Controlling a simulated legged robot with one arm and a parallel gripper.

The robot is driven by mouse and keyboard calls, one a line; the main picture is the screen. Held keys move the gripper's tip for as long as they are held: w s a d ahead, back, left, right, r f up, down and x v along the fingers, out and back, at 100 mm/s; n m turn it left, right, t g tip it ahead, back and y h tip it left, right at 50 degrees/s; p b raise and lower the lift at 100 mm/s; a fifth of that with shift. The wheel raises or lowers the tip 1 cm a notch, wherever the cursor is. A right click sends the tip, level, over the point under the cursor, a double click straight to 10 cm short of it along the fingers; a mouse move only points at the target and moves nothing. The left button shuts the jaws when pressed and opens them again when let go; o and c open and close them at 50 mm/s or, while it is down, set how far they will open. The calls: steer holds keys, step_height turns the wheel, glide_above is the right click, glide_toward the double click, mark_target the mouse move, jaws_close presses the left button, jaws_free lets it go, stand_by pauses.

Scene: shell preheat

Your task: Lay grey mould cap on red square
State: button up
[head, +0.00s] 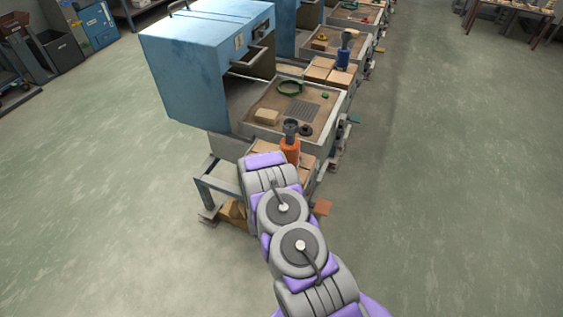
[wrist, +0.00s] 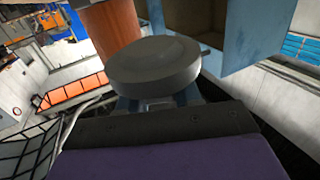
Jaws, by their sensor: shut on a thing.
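The grey mould cap (wrist: 155,68) is a thick round disc, seen close up in the wrist view. My gripper (wrist: 158,103) is shut on it and holds it in front of the wrist, slightly tilted in the picture. In the head view, my gripper is hidden by my own arm and the bench items. A dark disc (head: 306,130) shows beside the orange canister there; I cannot tell if it is the held cap. A small flat orange-red patch (head: 322,207) lies low at the right of the bench; I cannot tell if it is the red square.
An orange canister (head: 290,150) with a dark cup on top stands at the bench's near end; it also shows behind the cap (wrist: 108,30). A blue hooded oven (head: 205,60) stands left of a sand tray (head: 333,112) holding a green ring (head: 290,87).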

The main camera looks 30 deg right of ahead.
steer(key=shift+w+d+f, duration=0.1)
steer(key=shift+f, duration=0.1)
steer(key=b+x, duration=0.1)
steer(key=x, duration=0.3)
steer(key=w+a+f+x, duration=0.1)
steer(key=x, duration=0.4)
steer(key=a+b+x, duration=0.1)
steer(key=x, duration=0.3)
steer(key=shift+w+f+b, duration=0.2)
steer(key=shift+w+b, duration=0.15)
steer(key=shift+w, duration=0.85)
steer(key=shift+d+f+b, duration=0.2)
steer(key=shift+f+b, duration=0.55)
steer(key=shift+f, duration=1.15)
steer(key=shift+r, duration=0.1)
steer(key=o, duration=1)
steer(key=shift+s+a, duration=0.1)
